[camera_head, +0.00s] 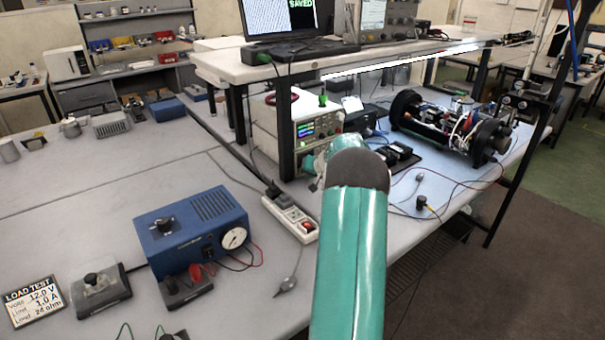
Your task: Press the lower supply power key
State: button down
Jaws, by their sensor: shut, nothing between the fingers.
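A pale bench power supply unit (270,128) stands under the raised shelf, left of the centre. Its front panel (328,124) faces right, with small lit green and blue displays and several knobs. I cannot make out whether it is one unit or two stacked. The power key is not distinguishable; the panel's lower part is hidden behind my arm and gripper. My teal arm rises from the bottom centre to a dark joint. My gripper (312,168) shows only partly past that joint, close to the panel's lower edge. It is shut and empty; contact cannot be told.
A black shelf post (286,135) stands beside the supply. A white power strip (290,217) lies left of my arm. A blue box with a gauge (190,230) and a load test sign (33,301) are at left. An opened cylinder (455,125) lies at right.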

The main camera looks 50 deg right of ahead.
aim_at(319, 191)
jog(key=shift+s+a, duration=0.2)
jog(key=shift+s, duration=0.6)
jog(key=shift+s+a, duration=0.15)
jog(key=shift+s, duration=0.7)
jog(key=shift+s+a, duration=0.2)
jog(key=shift+s, duration=0.6)
jog(key=shift+s+a, duration=0.1)
